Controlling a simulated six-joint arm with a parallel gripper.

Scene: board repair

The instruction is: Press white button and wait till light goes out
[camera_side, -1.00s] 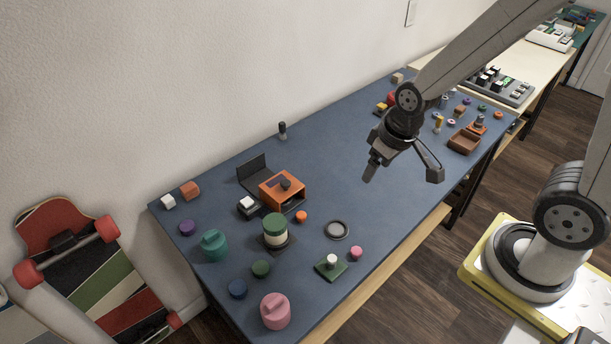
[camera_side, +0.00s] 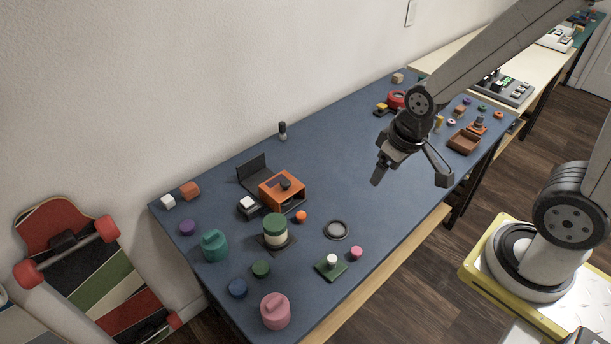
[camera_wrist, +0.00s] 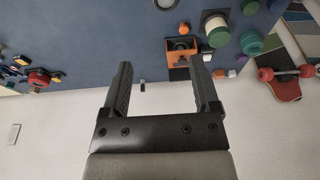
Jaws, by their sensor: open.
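A white block-like cap on a small black base (camera_side: 248,205) stands left of an orange box on the blue table. A white knob (camera_side: 331,260) stands upright on a small green plate near the table's front edge. I cannot tell for sure which of these is the white button, and no clearly lit light shows. My gripper (camera_side: 410,177) is open and empty above the table, well to the right of both. In the wrist view my open gripper (camera_wrist: 160,63) has nothing between its fingers.
The orange box (camera_side: 281,190) has a black panel (camera_side: 252,168) standing behind it. A green-and-cream jar (camera_side: 275,231), a teal pot (camera_side: 214,245) and a pink pot (camera_side: 275,310) stand at the left. A brown tray (camera_side: 464,141) is at the right. The table's middle is fairly clear.

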